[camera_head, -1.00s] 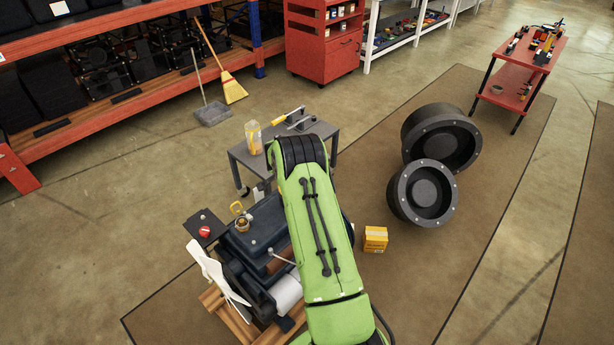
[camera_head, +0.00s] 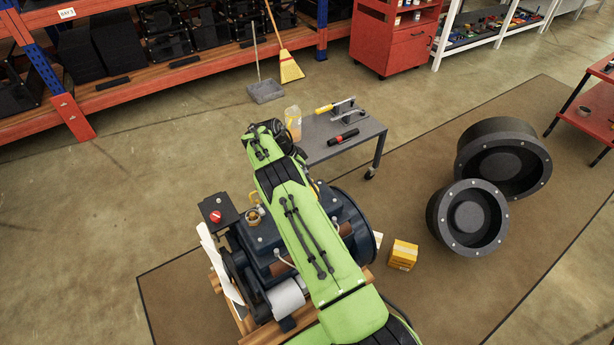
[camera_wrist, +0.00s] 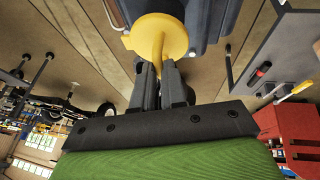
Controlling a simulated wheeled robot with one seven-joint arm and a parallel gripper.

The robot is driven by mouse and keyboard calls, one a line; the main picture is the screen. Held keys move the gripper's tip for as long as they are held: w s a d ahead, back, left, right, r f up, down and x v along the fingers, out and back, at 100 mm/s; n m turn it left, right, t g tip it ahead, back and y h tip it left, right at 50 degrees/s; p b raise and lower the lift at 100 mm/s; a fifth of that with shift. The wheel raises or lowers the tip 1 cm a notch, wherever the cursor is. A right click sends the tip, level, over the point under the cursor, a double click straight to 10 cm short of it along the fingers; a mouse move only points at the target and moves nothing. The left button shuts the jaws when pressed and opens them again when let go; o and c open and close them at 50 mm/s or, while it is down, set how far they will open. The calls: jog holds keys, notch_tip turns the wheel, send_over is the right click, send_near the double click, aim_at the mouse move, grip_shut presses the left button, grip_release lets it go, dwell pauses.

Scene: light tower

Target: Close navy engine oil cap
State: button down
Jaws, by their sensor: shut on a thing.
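The navy engine (camera_head: 262,240) sits on a wooden pallet in the head view, partly covered by my green arm. A brass-coloured filler neck (camera_head: 254,216) is on its top, near the left end. A small yellow piece (camera_head: 253,197), seemingly the oil cap, shows just behind the neck. In the wrist view the yellow cap (camera_wrist: 155,38) is a round disc with a narrow tab. My gripper (camera_wrist: 158,68) is shut on this tab, beside the navy engine body (camera_wrist: 205,20). My fingers are not clearly visible in the head view. I cannot tell the exact gap between cap and neck.
A grey table (camera_head: 350,135) with tools and a clear jar stands behind the engine. A black plate with a red button (camera_head: 215,216) is left of the neck. A yellow box (camera_head: 403,255) and two dark wheel rims (camera_head: 468,218) lie to the right.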

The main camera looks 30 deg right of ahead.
jog(key=shift+s+f, duration=0.1)
jog(key=shift+f, duration=0.1)
jog(key=c, duration=1.2)
grip_release()
jog(key=p+v, duration=0.5)
jog(key=v, duration=1.1)
jog(key=shift+a+f, duration=0.1)
